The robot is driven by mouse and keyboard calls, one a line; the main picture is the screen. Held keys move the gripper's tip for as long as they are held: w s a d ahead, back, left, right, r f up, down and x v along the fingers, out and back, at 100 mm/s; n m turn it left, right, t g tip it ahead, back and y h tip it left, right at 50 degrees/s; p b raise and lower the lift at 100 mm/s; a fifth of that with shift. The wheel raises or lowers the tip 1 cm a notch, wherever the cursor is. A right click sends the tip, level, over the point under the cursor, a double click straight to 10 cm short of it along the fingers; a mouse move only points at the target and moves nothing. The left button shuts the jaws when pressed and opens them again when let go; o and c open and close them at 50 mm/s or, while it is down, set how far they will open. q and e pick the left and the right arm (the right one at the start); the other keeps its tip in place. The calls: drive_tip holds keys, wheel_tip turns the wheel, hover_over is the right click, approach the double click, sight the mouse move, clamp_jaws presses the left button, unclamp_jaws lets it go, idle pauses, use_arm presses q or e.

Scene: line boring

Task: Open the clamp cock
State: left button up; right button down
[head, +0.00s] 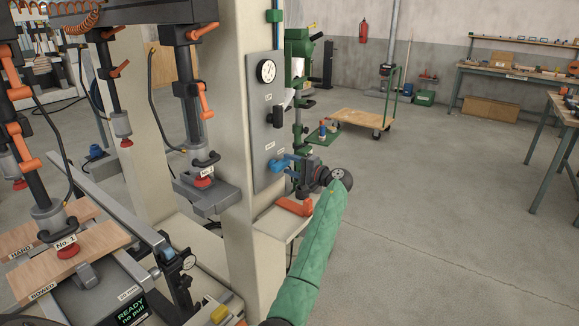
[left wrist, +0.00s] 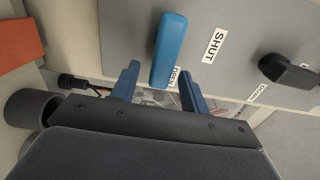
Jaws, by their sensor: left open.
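The clamp cock is a blue lever (head: 279,164) on the grey panel of the pale column. In the left wrist view the blue lever (left wrist: 168,48) stands out large at the top, with its lower end between my fingertips. A SHUT label (left wrist: 214,46) is to its right. A second label, apparently OPEN (left wrist: 175,77), is partly hidden behind its lower end. My left gripper (head: 297,166) is at the panel beside the lever; in the left wrist view my left gripper (left wrist: 160,80) has its fingers apart, one on each side. I cannot tell whether they touch it. My right gripper is not in view.
A black lever (head: 278,116) and a round gauge (head: 266,71) are higher on the panel. An orange part (head: 295,206) lies on the ledge below. Clamps with orange handles (head: 205,100) stand left. The floor (head: 450,190) at right is clear.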

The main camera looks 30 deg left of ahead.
use_arm(q)
drive_tip(key=d+b, duration=0.2)
drive_tip(key=d, duration=0.5)
drive_tip(key=shift+s, duration=0.25)
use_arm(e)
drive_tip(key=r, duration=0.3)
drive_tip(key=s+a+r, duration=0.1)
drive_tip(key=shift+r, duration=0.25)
